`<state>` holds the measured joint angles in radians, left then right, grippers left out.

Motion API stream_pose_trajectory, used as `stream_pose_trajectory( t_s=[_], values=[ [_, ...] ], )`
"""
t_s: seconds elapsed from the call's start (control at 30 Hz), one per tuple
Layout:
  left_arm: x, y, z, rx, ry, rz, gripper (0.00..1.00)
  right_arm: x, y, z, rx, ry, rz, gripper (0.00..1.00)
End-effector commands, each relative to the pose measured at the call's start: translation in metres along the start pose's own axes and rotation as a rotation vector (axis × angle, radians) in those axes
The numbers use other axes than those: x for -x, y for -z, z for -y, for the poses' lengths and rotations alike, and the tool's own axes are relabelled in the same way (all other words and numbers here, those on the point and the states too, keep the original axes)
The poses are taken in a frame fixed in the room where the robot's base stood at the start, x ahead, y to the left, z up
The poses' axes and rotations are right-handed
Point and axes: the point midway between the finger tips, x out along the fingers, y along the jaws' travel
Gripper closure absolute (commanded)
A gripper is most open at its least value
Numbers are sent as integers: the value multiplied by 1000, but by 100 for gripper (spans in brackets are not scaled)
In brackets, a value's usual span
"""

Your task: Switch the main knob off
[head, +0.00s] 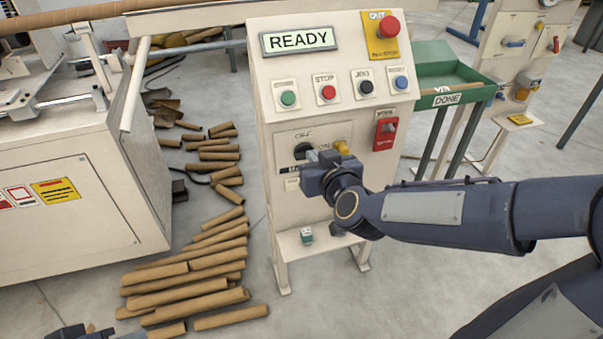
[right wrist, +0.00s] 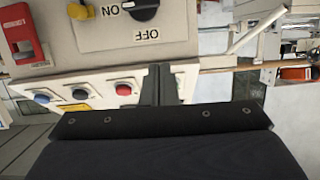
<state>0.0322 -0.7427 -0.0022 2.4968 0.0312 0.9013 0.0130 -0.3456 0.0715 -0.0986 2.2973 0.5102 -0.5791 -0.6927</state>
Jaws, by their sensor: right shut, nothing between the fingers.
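My right gripper (head: 317,157) is shut and empty, just in front of the plate beside the knob. Its closed fingers also show in the right wrist view (right wrist: 158,75), apart from the knob in the picture. Dark parts at the bottom left may be my left gripper (head: 72,331), mostly cut off.
The panel (head: 262,90) has a READY display (head: 298,40), a row of buttons, a red emergency button (head: 388,27) and a red lockout piece (head: 385,133). A yellow padlock-like piece (head: 342,147) is close right of the knob. Cardboard tubes (head: 190,285) litter the floor.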

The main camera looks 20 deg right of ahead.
Motion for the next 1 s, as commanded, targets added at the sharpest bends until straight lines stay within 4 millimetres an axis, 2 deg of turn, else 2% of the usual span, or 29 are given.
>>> stream_pose_trajectory(
  t_s=[0.03, 0.4, 0.53, 0.67, 1.0],
  values=[
    [-4, -2, 2, 0, 0, -1, 64, -4, -5, 0, 12, -13, -9, 100],
    [-3, -1, 1, 0, 0, -1, 64, -6, -2, -1, 19, -26, -18, 100],
    [-6, -3, 3, 0, 0, -1, 64, -15, -3, -2, 19, -26, -17, 100],
    [-12, -6, 5, 0, 0, -1, 64, -36, -5, -3, 20, -28, -16, 100],
    [-24, -12, 11, 0, 0, 0, 64, -108, -3, -4, 18, -27, -17, 100]
  ],
)
